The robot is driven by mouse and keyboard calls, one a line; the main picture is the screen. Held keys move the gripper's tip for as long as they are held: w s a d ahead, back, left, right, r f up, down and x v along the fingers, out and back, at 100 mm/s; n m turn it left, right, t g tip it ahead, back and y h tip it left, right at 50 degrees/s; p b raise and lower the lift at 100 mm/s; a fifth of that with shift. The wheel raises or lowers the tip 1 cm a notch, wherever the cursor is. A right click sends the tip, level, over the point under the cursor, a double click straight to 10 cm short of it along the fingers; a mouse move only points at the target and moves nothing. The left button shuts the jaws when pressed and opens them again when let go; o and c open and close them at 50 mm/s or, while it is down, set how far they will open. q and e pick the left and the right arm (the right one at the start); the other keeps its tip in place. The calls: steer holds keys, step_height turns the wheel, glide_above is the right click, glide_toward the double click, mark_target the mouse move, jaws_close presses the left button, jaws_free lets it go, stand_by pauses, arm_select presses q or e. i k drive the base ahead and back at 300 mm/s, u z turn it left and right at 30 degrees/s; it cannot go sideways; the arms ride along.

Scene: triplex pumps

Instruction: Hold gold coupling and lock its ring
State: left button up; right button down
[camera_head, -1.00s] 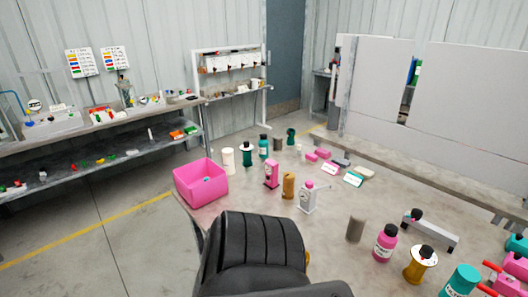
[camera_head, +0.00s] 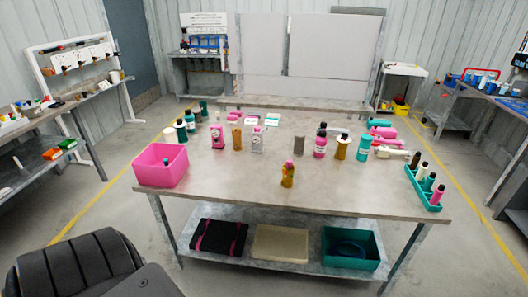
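Neither of my grippers is in view. A gold piece with a pinkish top (camera_head: 288,174) stands upright alone near the front middle of the table. A gold cylinder (camera_head: 237,138) stands farther back on the left, between two pump-like pieces. A gold bottle-like piece with a dark top (camera_head: 340,147) stands at the right of centre. I cannot tell which of these gold things is the coupling, and no ring can be made out at this size.
The table (camera_head: 225,178) has free room along its front. A pink bin (camera_head: 161,165) stands at its left end, a teal tray with bottles (camera_head: 424,199) at its right. A teal crate (camera_head: 352,249) is on the lower shelf. A black chair-like thing (camera_head: 75,268) is at lower left.

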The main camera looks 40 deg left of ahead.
mark_target(288, 173)
steer(key=u, duration=1.1)
steer(key=i, duration=0.8)
